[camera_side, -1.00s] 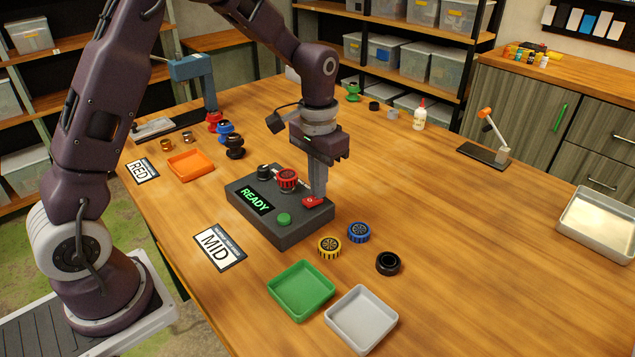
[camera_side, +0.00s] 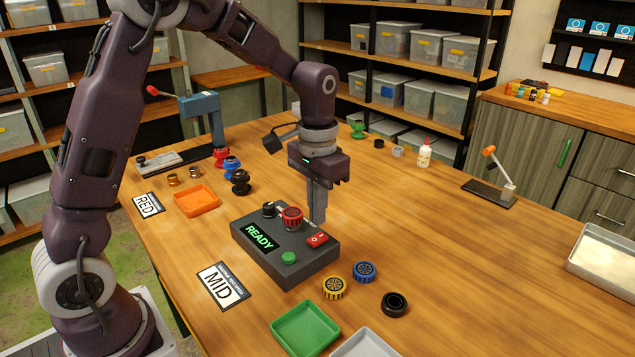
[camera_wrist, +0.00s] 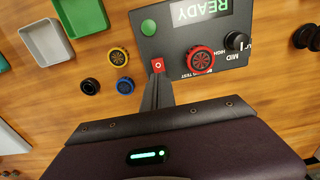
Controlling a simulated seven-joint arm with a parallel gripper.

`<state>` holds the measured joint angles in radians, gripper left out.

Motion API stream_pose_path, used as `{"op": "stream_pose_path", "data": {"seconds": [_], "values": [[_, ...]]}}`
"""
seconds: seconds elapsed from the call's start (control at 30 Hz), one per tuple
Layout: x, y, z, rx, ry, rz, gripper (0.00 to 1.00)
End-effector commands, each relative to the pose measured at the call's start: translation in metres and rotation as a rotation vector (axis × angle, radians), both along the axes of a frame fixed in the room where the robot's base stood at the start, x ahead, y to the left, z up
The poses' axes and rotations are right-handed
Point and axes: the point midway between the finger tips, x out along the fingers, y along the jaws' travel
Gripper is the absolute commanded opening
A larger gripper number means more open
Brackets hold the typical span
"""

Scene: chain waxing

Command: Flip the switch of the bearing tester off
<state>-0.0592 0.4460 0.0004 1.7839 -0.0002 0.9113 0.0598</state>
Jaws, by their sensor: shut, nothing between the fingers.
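The bearing tester (camera_side: 270,262) is a dark grey box on the table with a lit green READY display (camera_side: 260,236). Its red rocker switch (camera_side: 317,239) is on the right end of the top; in the wrist view the switch (camera_wrist: 158,66) shows an O mark. A red bearing (camera_side: 292,217) sits on the tester, beside a black knob (camera_side: 268,209) and a green button (camera_side: 289,257). My gripper (camera_side: 317,220) is shut and empty, pointing down just behind and above the switch. In the wrist view its fingertips (camera_wrist: 159,80) are close to the switch; contact cannot be told.
Yellow (camera_side: 334,287) and blue (camera_side: 364,271) bearings and a black ring (camera_side: 394,304) lie right of the tester. Green (camera_side: 306,328) and grey (camera_side: 367,343) trays are in front. An orange tray (camera_side: 196,202) is at left. The table's right middle is clear.

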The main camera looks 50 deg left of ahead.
Motion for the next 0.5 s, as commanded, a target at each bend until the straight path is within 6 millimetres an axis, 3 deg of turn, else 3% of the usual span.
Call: {"op": "stream_pose_path", "data": {"seconds": [0.3, 0.5], "values": [[0.001, 0.000, 0.076, 0.000, -0.004, 0.000, 0.00], [0.000, 0.000, 0.101, 0.000, -0.001, 0.000, 0.00]]}}
